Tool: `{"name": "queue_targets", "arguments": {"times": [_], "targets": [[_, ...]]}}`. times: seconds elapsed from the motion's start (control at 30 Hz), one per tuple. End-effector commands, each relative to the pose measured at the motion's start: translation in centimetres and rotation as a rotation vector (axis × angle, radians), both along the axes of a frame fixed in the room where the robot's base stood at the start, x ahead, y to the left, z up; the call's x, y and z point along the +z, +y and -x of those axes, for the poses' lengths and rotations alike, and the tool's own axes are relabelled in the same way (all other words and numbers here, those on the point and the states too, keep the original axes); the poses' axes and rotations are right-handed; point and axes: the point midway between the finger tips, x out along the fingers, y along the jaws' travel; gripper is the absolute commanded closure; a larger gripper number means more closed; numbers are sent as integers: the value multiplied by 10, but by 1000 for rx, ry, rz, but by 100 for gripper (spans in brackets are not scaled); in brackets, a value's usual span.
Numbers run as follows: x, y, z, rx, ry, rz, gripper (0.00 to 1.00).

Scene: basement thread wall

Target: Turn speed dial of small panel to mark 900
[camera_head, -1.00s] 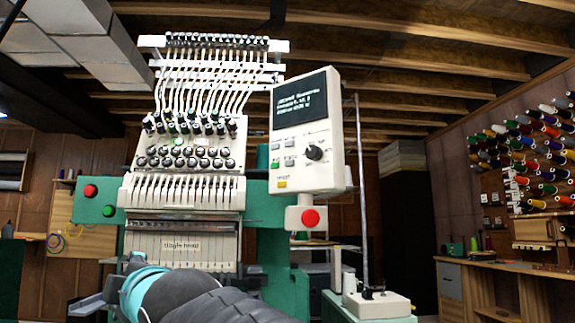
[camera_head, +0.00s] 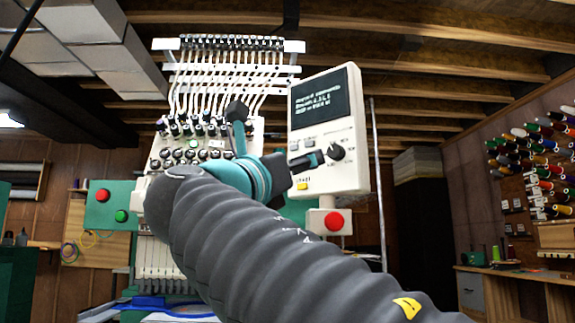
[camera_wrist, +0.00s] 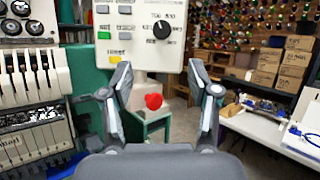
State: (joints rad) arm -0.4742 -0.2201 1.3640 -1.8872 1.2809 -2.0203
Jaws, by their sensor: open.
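The small panel (camera_head: 359,108) is a white control box with a dark screen, buttons and a black speed dial (camera_head: 336,152) at its lower right. In the wrist view the dial (camera_wrist: 162,29) sits above and between my fingertips, with a light pointer line on it. Some printed marks show around it, too small to read surely. My gripper (camera_wrist: 158,72) is open and empty, its fingers spread below the dial and apart from it. In the head view, my gripper (camera_head: 307,162) is just left of the dial and hides some panel buttons.
A red stop button (camera_head: 334,221) hangs under the panel. The embroidery machine (camera_head: 262,135) with thread guides and needles stands to the left, partly behind my arm. A thin pole (camera_head: 378,180) rises right of the panel. Thread spools and shelves lie further right.

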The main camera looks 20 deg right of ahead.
Motion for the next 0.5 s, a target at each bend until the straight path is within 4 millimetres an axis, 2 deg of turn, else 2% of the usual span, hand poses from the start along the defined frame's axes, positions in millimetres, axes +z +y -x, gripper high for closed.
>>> {"name": "queue_targets", "arguments": {"times": [0.27, 0.5], "targets": [[1, -10, -3, -38, 45, 18, 39], [13, -34, -21, -35, 44, 17, 39]]}}
